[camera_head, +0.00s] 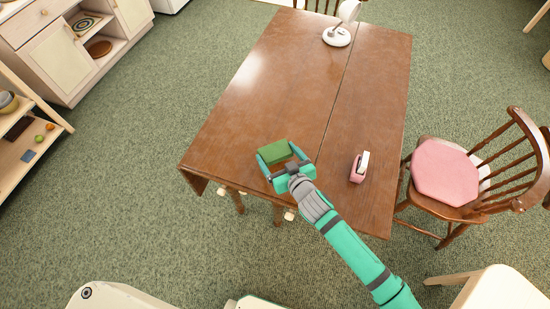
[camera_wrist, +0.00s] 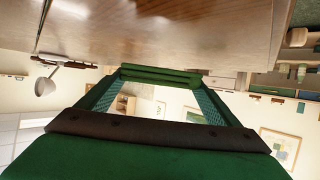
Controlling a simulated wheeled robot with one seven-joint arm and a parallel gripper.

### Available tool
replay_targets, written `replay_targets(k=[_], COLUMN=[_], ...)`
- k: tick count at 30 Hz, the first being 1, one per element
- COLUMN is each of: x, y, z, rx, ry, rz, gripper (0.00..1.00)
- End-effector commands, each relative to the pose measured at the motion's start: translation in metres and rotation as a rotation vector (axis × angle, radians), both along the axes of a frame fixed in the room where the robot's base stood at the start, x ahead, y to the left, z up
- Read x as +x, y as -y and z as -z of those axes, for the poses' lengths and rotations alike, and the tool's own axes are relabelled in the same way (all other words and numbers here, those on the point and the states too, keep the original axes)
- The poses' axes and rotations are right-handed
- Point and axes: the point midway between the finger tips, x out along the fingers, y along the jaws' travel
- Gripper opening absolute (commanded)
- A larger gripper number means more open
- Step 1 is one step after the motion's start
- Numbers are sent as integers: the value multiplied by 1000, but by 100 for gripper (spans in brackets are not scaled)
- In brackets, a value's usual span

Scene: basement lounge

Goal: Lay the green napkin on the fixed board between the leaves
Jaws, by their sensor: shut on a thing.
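The green napkin (camera_head: 274,153) is a small folded pad held at the tips of my gripper (camera_head: 285,162). My gripper is shut on it, over the near part of the brown wooden table (camera_head: 270,90). In the wrist view the napkin (camera_wrist: 160,75) spans between the two fingertips, with the tabletop (camera_wrist: 190,30) close by. A gap seems to show between napkin and wood. One long seam divides the tabletop, and the napkin is left of it, over the wider section. I cannot tell for sure which section is the fixed board.
A pink stapler-like object (camera_head: 359,168) stands on the table right of my gripper. A white lamp (camera_head: 337,35) stands at the far end. A chair with a pink cushion (camera_head: 446,171) is at the right. The middle of the tabletop is clear.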

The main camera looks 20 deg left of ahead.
Motion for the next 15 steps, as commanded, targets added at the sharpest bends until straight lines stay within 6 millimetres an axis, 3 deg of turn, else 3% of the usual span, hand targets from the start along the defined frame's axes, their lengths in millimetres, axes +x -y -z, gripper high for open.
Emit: replay_targets(k=[8, 15], x=[6, 7], y=[-11, -11], z=[14, 44], rx=[1, 0], ry=[0, 0], rz=[-2, 0], gripper=[64, 64])
